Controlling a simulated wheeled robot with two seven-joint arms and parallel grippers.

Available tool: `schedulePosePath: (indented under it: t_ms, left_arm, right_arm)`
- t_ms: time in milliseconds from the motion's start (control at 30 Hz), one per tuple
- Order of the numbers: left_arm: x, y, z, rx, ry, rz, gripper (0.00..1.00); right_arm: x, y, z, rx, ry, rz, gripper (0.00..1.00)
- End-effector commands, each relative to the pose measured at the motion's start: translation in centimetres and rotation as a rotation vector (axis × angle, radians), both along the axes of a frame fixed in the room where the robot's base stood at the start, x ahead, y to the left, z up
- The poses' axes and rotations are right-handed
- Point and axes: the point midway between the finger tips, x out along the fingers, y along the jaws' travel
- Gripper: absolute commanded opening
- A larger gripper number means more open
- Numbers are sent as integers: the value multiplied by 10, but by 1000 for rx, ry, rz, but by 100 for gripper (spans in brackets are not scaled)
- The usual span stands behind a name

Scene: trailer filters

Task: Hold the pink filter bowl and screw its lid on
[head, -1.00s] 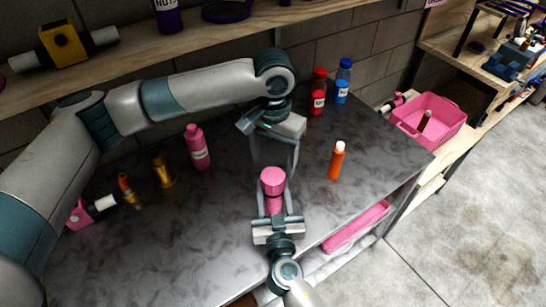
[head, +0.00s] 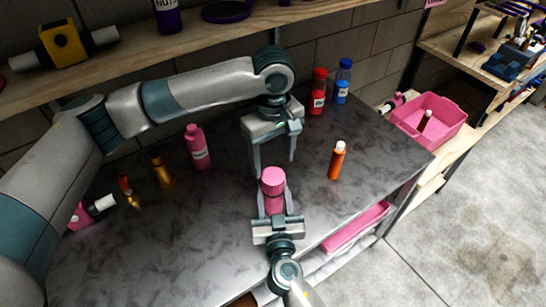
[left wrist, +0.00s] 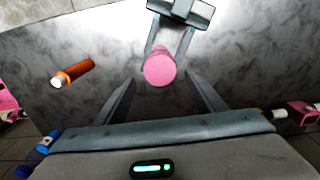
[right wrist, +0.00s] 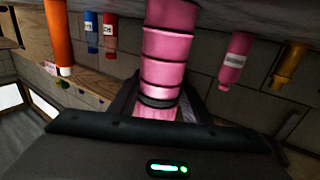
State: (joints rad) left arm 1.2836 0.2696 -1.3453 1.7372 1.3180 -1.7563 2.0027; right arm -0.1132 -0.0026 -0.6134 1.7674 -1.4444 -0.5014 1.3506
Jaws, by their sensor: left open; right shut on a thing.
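The pink filter bowl (head: 273,206) stands upright at the front middle of the bench. Its pink lid (head: 272,177) sits on top; how tightly it is seated cannot be told. My right gripper (head: 276,217) is shut on the bowl from the front, and the ringed pink body fills the middle of the right wrist view (right wrist: 165,60). My left gripper (head: 274,170) points down, open, its fingers apart on either side above the lid. In the left wrist view the round lid top (left wrist: 159,69) lies beyond the open fingers, which are not touching it.
An orange bottle (head: 336,162) stands right of the bowl. Red (head: 318,92) and blue (head: 342,82) bottles stand behind, and a pink bottle (head: 197,148) stands left. A pink crate (head: 440,112) is at the right. Bare bench lies front left.

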Motion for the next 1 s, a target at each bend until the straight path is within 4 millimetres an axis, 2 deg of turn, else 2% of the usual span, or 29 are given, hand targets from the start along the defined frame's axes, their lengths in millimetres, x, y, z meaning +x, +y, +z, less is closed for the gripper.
schedulePosePath:
  t_ms: [467, 667, 1000]
  left_arm:
    - [0, 0, -6, -1, 1, 0, 64]
    - [0, 0, -24, 1, 1, 0, 64]
    - [0, 0, -66, 1, 1, 0, 64]
  right_arm:
    - [0, 0, 0, 0, 0, 0, 0]
    - [0, 0, 0, 0, 0, 0, 0]
    - [0, 0, 0, 0, 0, 0, 0]
